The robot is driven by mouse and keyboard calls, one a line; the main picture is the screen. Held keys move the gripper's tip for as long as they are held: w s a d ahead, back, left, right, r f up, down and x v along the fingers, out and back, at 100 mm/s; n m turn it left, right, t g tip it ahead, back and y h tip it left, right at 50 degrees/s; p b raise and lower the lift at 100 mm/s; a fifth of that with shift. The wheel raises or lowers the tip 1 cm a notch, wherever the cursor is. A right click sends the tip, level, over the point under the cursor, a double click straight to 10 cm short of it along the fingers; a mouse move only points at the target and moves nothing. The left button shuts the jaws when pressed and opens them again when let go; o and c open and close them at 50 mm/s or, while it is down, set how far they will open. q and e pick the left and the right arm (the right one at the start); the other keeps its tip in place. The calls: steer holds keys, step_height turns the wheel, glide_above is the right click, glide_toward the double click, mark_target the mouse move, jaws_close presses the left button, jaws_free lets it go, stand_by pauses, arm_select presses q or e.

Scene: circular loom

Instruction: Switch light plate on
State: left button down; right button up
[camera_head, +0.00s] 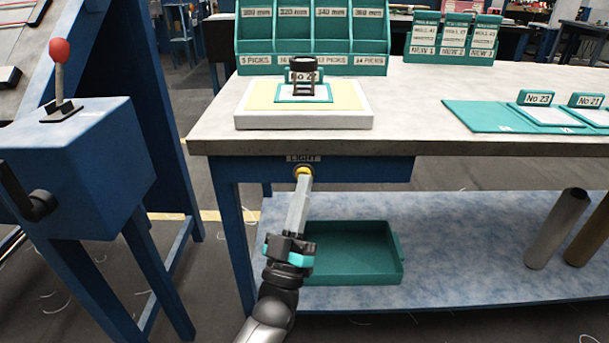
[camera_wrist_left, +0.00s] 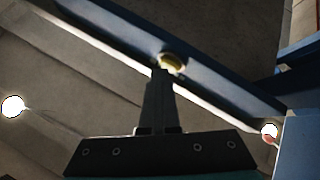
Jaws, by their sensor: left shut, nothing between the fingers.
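The light plate (camera_head: 245,122) is a white slab with a pale yellow top on the table's left front corner. A small teal-framed card and a black magnifier stand (camera_head: 303,77) are on it. A yellow round button (camera_head: 307,170) sits on the blue table apron below a LIGHT label (camera_head: 303,158). My left gripper (camera_head: 303,180) is shut and empty, its fingertips at the button. In the left wrist view, the gripper (camera_wrist_left: 162,75) points at the yellow button (camera_wrist_left: 173,63) and overlaps its edge; I cannot tell whether they touch. My right gripper is out of view.
A blue box with a red-knobbed lever (camera_head: 60,52) stands at the left. A teal tray (camera_head: 355,265) lies on the lower shelf, with rolls (camera_head: 556,230) at its right. Teal racks (camera_head: 312,38) and numbered cards (camera_head: 536,98) are on the tabletop (camera_head: 420,100).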

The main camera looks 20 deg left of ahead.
arm_select(q)
steer(key=s+d+p, duration=0.1)
steer(key=s+p, duration=0.2)
steer(key=s, duration=0.3)
steer(key=shift+d, duration=0.35)
